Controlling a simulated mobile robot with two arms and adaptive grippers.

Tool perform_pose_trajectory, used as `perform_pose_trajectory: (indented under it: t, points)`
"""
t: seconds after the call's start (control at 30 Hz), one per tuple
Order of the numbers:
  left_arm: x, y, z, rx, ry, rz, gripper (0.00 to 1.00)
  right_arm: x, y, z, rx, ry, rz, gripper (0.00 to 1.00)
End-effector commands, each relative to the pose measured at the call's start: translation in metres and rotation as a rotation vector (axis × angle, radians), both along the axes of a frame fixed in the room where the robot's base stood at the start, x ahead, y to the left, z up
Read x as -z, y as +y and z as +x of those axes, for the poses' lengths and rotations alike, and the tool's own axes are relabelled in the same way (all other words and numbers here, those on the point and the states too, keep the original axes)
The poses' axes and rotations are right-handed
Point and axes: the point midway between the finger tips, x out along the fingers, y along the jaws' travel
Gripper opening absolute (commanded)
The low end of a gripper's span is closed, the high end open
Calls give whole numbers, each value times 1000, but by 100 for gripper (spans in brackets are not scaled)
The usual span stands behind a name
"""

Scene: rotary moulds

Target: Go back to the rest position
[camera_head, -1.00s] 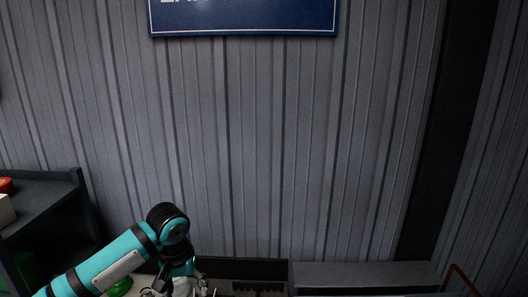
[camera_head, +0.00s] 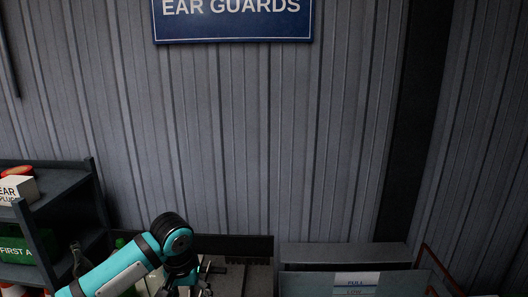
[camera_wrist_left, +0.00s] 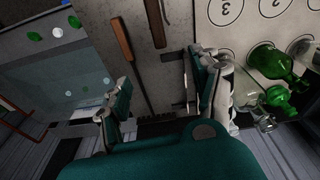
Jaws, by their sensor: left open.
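My left arm comes in from the lower left in the head view, and its gripper (camera_head: 186,284) hangs at the bottom edge, partly cut off. In the left wrist view the left gripper (camera_wrist_left: 160,95) is open, its two teal fingers wide apart with nothing between them. Beneath and beyond the fingers is a grey surface with a wooden-handled tool (camera_wrist_left: 124,42) and a second tool (camera_wrist_left: 156,22). My right gripper is in neither view.
A dark shelf (camera_head: 62,183) stands at the left with an ear plugs box (camera_head: 18,190) and a green first aid box (camera_head: 18,249). A bin labelled FULL and LOW (camera_head: 400,284) is at the lower right. Green bottles (camera_wrist_left: 272,62) lie near a numbered white board (camera_wrist_left: 232,12).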

Motion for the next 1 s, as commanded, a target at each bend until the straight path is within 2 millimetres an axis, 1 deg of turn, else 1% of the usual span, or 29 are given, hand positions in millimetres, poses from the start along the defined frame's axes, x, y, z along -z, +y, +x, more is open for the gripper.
perform_pose_trajectory:
  t: [0.03, 0.27, 0.47, 0.57, 0.67, 0.7, 0.77, 0.8, 0.87, 0.9, 1.0]
  points:
    - [7, -4, -4, 16, 2, -5, 65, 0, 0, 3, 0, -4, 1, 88]
    - [33, -27, -26, 108, -8, -35, 65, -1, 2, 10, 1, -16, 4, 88]
    - [62, -53, -55, 208, -29, -82, 65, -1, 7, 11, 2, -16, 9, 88]
    - [78, -66, -77, 259, -47, -113, 65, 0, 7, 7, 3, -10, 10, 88]
    - [95, -79, -105, 308, -78, -154, 65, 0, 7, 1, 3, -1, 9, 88]
    - [101, -82, -117, 322, -95, -170, 65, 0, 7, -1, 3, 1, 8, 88]
    - [109, -85, -136, 337, -119, -187, 65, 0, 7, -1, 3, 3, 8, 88]
    - [113, -84, -148, 338, -136, -194, 65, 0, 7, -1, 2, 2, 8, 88]
    - [119, -79, -166, 336, -159, -199, 65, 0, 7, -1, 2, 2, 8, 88]
    - [122, -75, -178, 330, -173, -196, 65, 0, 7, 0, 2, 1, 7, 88]
    - [128, -58, -205, 307, -196, -172, 65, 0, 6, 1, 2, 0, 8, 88]
